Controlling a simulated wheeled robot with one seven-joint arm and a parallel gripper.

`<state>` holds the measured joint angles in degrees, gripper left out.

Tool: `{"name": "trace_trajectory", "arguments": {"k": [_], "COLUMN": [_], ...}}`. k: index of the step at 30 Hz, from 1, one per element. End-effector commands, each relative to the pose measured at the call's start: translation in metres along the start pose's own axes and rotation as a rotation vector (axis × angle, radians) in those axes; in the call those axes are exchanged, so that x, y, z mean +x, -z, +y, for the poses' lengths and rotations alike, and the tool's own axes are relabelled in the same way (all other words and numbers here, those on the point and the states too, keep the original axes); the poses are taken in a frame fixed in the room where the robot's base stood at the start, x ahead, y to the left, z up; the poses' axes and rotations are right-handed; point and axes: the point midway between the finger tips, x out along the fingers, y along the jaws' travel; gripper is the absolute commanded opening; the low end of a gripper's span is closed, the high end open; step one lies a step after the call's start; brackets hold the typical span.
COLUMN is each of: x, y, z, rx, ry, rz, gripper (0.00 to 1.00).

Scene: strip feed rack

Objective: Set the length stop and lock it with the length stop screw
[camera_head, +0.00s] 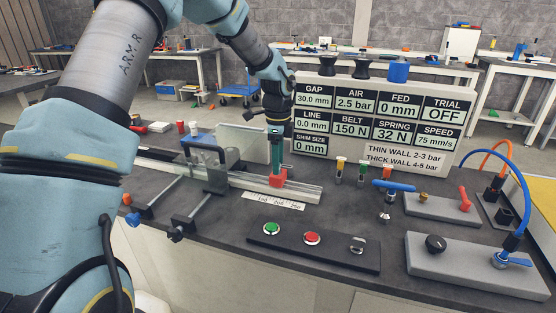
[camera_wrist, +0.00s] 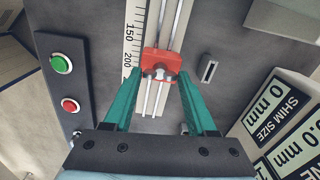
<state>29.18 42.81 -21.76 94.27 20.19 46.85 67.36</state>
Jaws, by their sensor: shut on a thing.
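The length stop is a red block (camera_head: 278,180) on the pale rail (camera_head: 302,189) beside the printed scale (camera_head: 272,202). It also shows in the wrist view (camera_wrist: 163,61), with a small grey metal part, perhaps the length stop screw (camera_wrist: 158,74), on its near face. My gripper (camera_head: 276,168) reaches down from above in the head view. In the wrist view its teal fingers (camera_wrist: 159,73) are shut on the two sides of the red block. The stop is near the 200 mark; the exact reading is hidden.
A panel with green (camera_head: 271,228) and red buttons (camera_head: 312,238) lies in front of the rail. The display board (camera_head: 383,125) stands close behind my gripper. A blue-handled tool (camera_head: 395,186) and grey blocks are at the right. Bare bench lies between the rail and the panel.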

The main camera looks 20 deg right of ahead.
Motion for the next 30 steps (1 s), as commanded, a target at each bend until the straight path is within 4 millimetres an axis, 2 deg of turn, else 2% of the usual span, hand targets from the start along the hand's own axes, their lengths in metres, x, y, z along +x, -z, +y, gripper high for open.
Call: {"name": "trace_trajectory", "arguments": {"k": [9,10,18,26,30], "x": [-0.001,-0.001,0.0,-0.001,-0.012], "y": [0.0,0.0,0.0,0.0,0.0], "z": [-0.001,-0.001,0.0,0.0,-0.001], "rx": [0.001,0.001,0.0,0.0,-0.001], "ry": [0.003,0.003,0.001,0.001,0.004], "rz": [0.0,0.0,0.0,0.0,0.0], "gripper": [0.02,0.58,0.88,0.88,0.88]}}
